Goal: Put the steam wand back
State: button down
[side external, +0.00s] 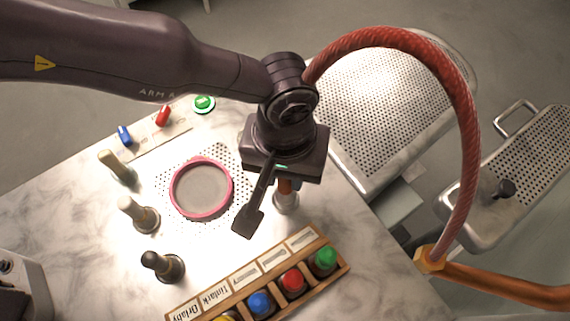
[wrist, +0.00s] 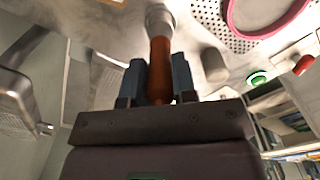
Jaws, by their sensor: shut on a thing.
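The steam wand's orange-brown handle (wrist: 160,68) stands between the two fingers of my gripper (wrist: 160,80) in the wrist view. My gripper (side external: 284,182) is shut on it. In the side view only a short piece of the handle (side external: 284,186) shows below my gripper. A pale metal collar (side external: 286,203) sits at the handle's lower end, at the marble table (side external: 345,235); it also shows in the wrist view (wrist: 159,17). I cannot tell whether the collar is part of the wand or a holder. A red hose (side external: 465,120) arches from behind my wrist to a brass fitting (side external: 430,260).
A pink ring (side external: 232,188) lies over a perforated patch left of the handle. Cream (side external: 115,166), white (side external: 137,213) and black (side external: 160,265) posts stand farther left. A wooden rack (side external: 342,268) with coloured knobs is in front. A perforated metal board (side external: 385,110) is behind right.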

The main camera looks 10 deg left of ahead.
jog(key=shift+f, duration=0.1)
jog(key=shift+f, duration=0.35)
jog(key=shift+f, duration=0.4)
dwell(0.4)
jog(key=c, duration=0.5)
grip_release()
dwell(0.4)
jog(key=shift+r, duration=3.8)
